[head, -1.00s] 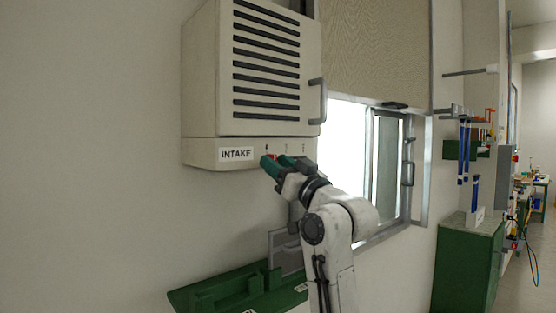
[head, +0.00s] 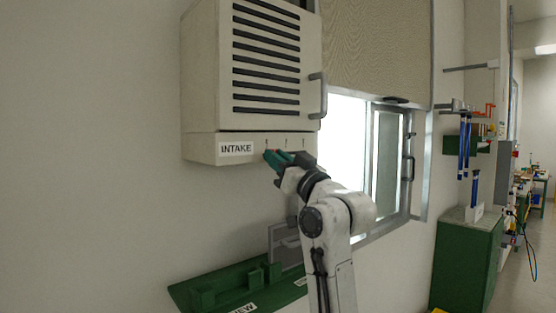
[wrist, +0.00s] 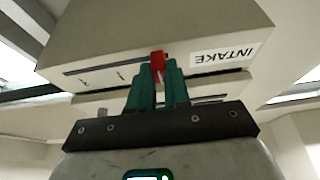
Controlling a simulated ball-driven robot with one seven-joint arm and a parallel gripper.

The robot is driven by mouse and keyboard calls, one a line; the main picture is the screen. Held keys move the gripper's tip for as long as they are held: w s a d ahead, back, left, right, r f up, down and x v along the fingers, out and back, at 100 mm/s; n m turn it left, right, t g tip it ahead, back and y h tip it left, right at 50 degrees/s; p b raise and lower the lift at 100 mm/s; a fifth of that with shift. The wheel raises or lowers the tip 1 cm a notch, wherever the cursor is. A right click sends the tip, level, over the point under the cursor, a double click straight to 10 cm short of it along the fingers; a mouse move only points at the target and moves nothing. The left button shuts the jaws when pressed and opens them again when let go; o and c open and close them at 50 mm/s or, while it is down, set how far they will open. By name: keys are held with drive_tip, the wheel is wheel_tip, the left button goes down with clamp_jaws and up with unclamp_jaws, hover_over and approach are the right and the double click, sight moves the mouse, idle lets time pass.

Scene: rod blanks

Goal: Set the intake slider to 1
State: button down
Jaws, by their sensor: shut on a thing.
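The intake unit (head: 268,70) is a cream box on the wall with a label reading INTAKE (head: 236,148) on its lower front. The label is upside down in the wrist view (wrist: 224,54). The red slider knob (wrist: 158,66) sits in a dark slot near the label, with scale marks (wrist: 117,77) along the slot. My gripper (head: 272,156) has green fingers, shut on the knob, which also shows between the fingertips in the wrist view (wrist: 163,72). In the head view the knob is mostly hidden, close to the leftmost mark; the numbers are too small to read.
A window (head: 385,165) with a partly lowered blind (head: 375,50) is right of the unit. A green tray (head: 215,291) lies below. A green cabinet (head: 463,265) stands at the right. The wall left of the unit is bare.

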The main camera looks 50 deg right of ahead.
sight(286, 149)
drive_tip(key=shift+s+d+b, duration=0.25)
drive_tip(key=shift+d, duration=0.7)
drive_tip(key=shift+s+d+b, duration=0.25)
drive_tip(key=shift+d, duration=0.75)
drive_tip(key=shift+s+d+b, duration=0.25)
drive_tip(key=shift+d, duration=0.7)
drive_tip(key=c, duration=1.1)
unclamp_jaws()
drive_tip(key=b+v, duration=0.3)
drive_tip(key=v, duration=0.7)
drive_tip(key=shift+s+a+f+b, duration=0.15)
drive_tip(key=shift+s+b, duration=0.2)
